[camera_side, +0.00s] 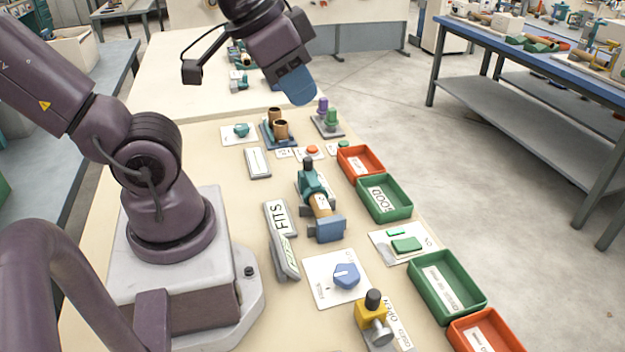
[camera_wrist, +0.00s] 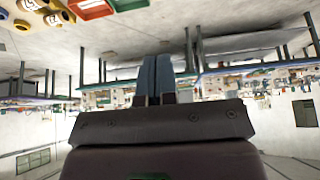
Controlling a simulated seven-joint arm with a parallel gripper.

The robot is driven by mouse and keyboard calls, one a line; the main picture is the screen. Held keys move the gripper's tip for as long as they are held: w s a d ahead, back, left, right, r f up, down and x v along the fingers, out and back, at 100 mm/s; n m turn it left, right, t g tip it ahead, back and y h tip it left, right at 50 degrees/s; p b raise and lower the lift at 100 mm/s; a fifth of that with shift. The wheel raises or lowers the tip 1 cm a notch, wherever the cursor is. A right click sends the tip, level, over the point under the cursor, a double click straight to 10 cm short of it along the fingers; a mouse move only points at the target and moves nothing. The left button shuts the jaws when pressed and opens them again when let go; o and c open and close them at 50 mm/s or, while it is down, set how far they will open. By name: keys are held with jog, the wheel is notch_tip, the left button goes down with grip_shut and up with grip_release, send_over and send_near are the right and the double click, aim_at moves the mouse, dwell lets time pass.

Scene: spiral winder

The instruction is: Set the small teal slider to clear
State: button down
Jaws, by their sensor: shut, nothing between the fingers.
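My gripper (camera_side: 298,86) is raised above the far end of the bench, with its blue fingers together and empty. The shut fingers also show in the wrist view (camera_wrist: 156,75). A white plate (camera_side: 384,243) near the right edge of the bench carries a small teal bar (camera_side: 396,233) and a larger green block (camera_side: 407,245). I cannot tell for sure which part is the slider, and the plate's lettering is too small to read. My gripper is well apart from this plate, touching nothing.
Green trays (camera_side: 384,198) and orange trays (camera_side: 361,161) line the right edge. A blue knob (camera_side: 347,276), a yellow valve (camera_side: 373,318) and a teal-and-blue winder (camera_side: 317,200) stand on the bench nearby. A teal knob (camera_side: 241,130) sits on a plate farther back.

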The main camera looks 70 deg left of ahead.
jog(key=c, duration=1.7)
grip_release()
jog(key=o, duration=0.4)
jog(key=shift+a+f, duration=0.2)
jog(key=shift+a, duration=0.1)
jog(key=o, duration=0.4)
jog(key=w+a+f+n+g, duration=0.1)
jog(key=a+f+n, duration=0.1)
jog(key=a, duration=0.1)
jog(key=w+a+f+n+g, duration=0.1)
jog(key=w+a+f+g, duration=0.1)
jog(key=a, duration=0.2)
jog(key=w+a+f+n+g, duration=0.1)
jog(key=a+f+n, duration=0.1)
jog(key=a+f, duration=0.1)
jog(key=shift+w+a+n, duration=0.3)
jog(key=shift+w+a, duration=0.05)
jog(key=shift+c, duration=0.2)
jog(key=n+g, duration=0.2)
jog(key=n, duration=0.3)
send_near(308, 158)
jog(key=f, duration=1)
jog(key=shift+s+f, duration=0.2)
